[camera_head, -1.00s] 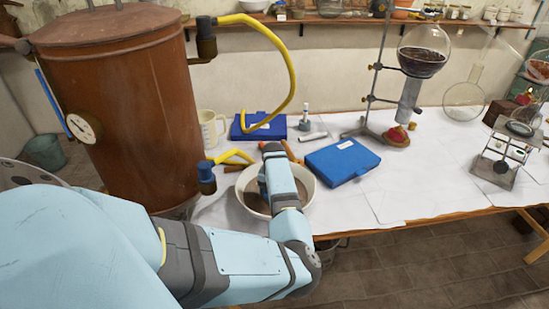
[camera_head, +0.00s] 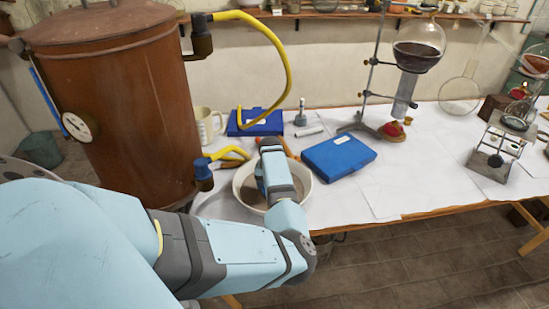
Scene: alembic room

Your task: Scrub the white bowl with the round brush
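The white bowl (camera_head: 307,183) stands near the front edge of the white-covered table, with a brownish inside. My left arm comes in from the left and its wrist reaches down over the bowl. My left gripper (camera_head: 262,188) is mostly hidden behind its own wrist, with a dark part low inside the bowl. I cannot see its fingertips or what they hold. An orange-brown stick-like piece (camera_head: 289,149) shows just behind the wrist at the bowl's far side. I cannot make out the round brush for certain. My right gripper is not in view.
A large copper-brown boiler (camera_head: 115,110) stands left, with a yellow hose (camera_head: 288,65). A blue case (camera_head: 338,157) lies right of the bowl, another blue case (camera_head: 256,122) behind. A flask stand (camera_head: 370,90) is farther right.

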